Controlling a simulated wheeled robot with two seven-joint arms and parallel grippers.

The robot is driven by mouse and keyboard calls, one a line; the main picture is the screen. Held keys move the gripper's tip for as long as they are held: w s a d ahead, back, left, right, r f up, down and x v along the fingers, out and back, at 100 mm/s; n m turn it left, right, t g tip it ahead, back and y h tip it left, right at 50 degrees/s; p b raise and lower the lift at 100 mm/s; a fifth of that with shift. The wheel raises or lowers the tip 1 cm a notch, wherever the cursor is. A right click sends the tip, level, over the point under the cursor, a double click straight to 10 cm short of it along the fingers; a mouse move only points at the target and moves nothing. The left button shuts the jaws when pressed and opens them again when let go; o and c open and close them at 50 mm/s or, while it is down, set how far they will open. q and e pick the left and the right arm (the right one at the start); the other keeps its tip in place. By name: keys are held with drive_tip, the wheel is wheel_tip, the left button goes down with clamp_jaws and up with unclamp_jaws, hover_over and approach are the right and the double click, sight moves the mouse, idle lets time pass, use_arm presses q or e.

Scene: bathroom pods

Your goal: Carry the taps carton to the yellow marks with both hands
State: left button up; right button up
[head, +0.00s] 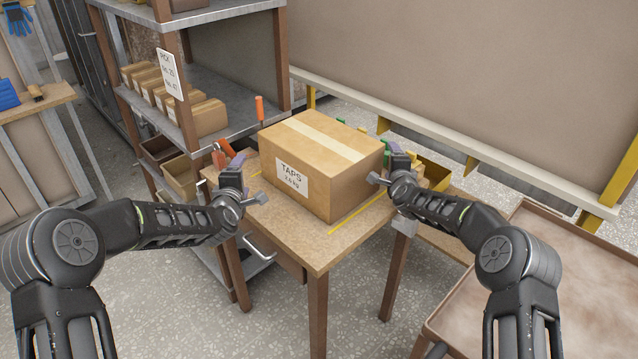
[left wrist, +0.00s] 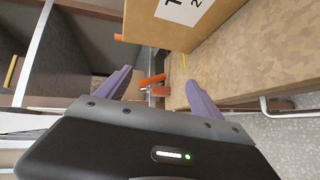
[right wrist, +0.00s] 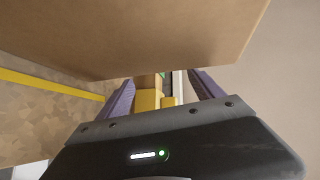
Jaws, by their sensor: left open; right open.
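The taps carton (head: 325,160) is a closed brown box with a pale tape strip and a label reading TAPS. It sits upright on the small wooden table (head: 318,248). The carton (right wrist: 130,35) fills the top of the right wrist view.
A shelf rack (head: 235,80) with several small cartons stands behind on the left. Orange-handled tools (head: 222,155) are near the table's left edge. A brown cart (head: 540,275) stands at the right. A yellow-posted rail (head: 440,140) runs behind.

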idle(0.3)
wheel_tip(320, 180, up, 10)
idle(0.7)
idle(0.3)
